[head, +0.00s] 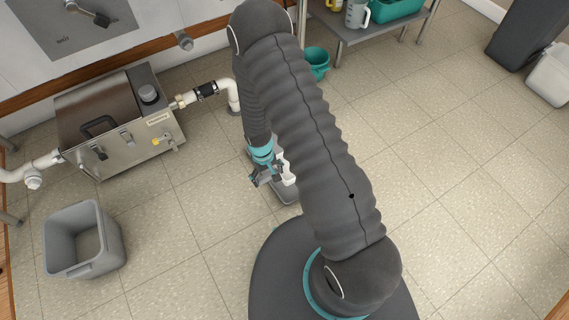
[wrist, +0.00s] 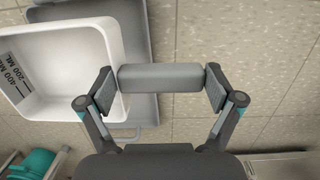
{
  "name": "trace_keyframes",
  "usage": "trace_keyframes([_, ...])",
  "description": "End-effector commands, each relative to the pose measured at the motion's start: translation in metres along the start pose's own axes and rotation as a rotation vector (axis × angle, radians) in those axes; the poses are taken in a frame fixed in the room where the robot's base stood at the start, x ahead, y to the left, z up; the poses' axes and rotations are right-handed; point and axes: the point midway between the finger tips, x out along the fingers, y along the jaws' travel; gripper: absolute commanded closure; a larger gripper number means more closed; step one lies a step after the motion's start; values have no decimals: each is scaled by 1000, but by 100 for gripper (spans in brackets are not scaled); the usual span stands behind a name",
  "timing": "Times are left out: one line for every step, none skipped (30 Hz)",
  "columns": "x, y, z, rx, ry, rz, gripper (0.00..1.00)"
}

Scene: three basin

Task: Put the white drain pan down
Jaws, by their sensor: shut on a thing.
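The white drain pan (wrist: 75,55) fills the upper left of the wrist view, with dark volume marks on its inner wall. A grey bar-shaped grip (wrist: 160,77) extends from its right side. My gripper (wrist: 160,88) is shut on this grip, one finger pad at each end. In the head view my gripper (head: 264,177) is low over the floor, and a white part of the pan (head: 289,171) shows beside it. My arm hides most of the pan there. I cannot tell whether the pan touches the surface under it.
A grey flat tray-like thing (wrist: 144,110) lies under the pan. A steel box with pipes (head: 120,120) stands at the left, with an open grey bin (head: 112,250) below it. A teal bucket (head: 318,64) stands near a shelf (head: 385,30).

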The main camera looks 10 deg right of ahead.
Motion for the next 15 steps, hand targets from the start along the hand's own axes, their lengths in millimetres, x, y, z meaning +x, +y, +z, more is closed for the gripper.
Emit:
trace_keyframes([3,-8,-1,-24,1,2,63])
trace_keyframes([5,-10,-3,-31,1,3,63])
trace_keyframes([7,-11,-6,-37,1,4,63])
trace_keyframes([9,-11,-9,-39,2,4,63])
trace_keyframes([11,-11,-14,-40,2,4,63])
trace_keyframes([14,-9,-20,-40,2,4,63])
trace_keyframes([17,-7,-26,-39,3,4,63])
trace_keyframes([20,-6,-32,-39,3,4,63])
trace_keyframes([24,-4,-41,-37,2,4,63])
trace_keyframes([27,-2,-47,-37,3,4,63])
trace_keyframes([30,-1,-53,-37,2,4,63])
trace_keyframes([34,1,-61,-37,3,4,63])
trace_keyframes([37,2,-68,-37,4,4,63])
trace_keyframes([40,4,-73,-37,2,4,63])
trace_keyframes([43,6,-82,-36,4,4,63])
